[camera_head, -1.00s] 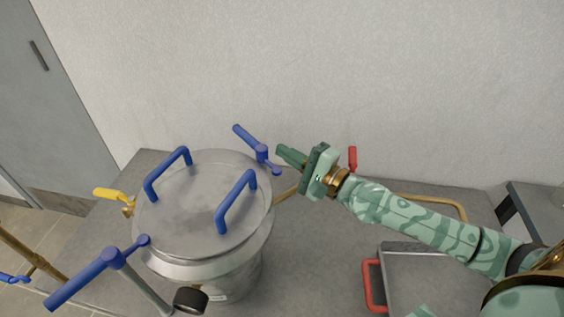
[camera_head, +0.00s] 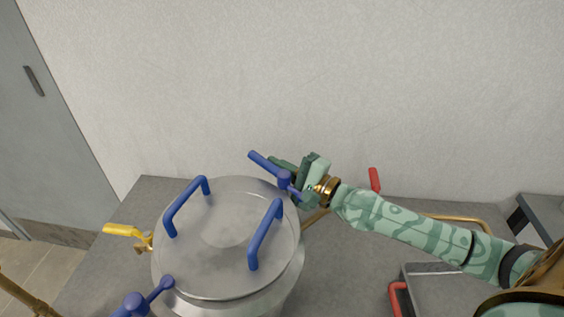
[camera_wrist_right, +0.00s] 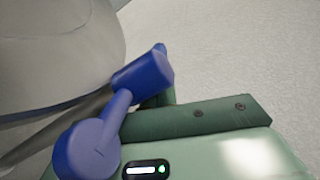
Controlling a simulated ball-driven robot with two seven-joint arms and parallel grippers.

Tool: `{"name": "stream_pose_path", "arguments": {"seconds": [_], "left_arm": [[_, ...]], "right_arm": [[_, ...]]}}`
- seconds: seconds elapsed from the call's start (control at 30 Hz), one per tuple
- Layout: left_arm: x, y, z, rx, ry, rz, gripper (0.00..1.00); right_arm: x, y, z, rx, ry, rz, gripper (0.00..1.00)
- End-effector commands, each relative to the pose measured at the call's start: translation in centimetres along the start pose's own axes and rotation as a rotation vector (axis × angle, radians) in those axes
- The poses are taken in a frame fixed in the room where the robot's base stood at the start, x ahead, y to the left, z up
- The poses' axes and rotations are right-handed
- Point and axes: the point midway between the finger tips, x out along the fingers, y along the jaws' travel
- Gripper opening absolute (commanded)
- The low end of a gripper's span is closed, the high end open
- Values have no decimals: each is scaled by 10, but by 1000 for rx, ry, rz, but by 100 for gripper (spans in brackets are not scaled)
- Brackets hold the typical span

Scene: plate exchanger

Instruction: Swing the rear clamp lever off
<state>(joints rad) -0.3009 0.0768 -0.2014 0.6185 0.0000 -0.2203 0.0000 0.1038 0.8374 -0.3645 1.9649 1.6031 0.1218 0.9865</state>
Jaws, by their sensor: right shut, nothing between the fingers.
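The rear clamp lever (camera_head: 266,163) is a blue handle on a pivot at the far right rim of the round steel vessel lid (camera_head: 222,232). Its long arm points back and left, and its short end lies at the lid's edge. My right gripper (camera_head: 277,163) is shut and empty, just behind and right of the lever, its fingers partly hidden by it. In the right wrist view the lever (camera_wrist_right: 142,76) crosses in front of my green gripper body and covers part of the fingers. I cannot tell whether they touch. My left gripper is out of view.
Two blue lid handles (camera_head: 184,206) stand up from the lid. A front blue clamp (camera_head: 135,302) sits at the lower left, and a yellow valve handle (camera_head: 122,230) at the left. The wall (camera_head: 400,80) is close behind. A red lever (camera_head: 374,180) stands right of my gripper.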

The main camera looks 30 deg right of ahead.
Motion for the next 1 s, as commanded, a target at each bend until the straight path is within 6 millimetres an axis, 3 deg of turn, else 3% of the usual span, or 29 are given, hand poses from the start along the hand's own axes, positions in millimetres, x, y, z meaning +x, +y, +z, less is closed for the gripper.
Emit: {"name": "stream_pose_path", "arguments": {"seconds": [0.1,0.2,0.63,0.83,1.0], "left_arm": [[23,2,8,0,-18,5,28],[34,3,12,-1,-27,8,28],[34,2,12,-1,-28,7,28],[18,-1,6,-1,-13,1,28],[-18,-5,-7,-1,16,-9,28]], "right_arm": [[4,5,3,1,-58,14,0],[4,6,6,6,-88,25,0],[4,0,11,10,-108,34,0],[6,-23,16,9,-109,27,0],[0,-55,34,12,-108,21,0]]}}
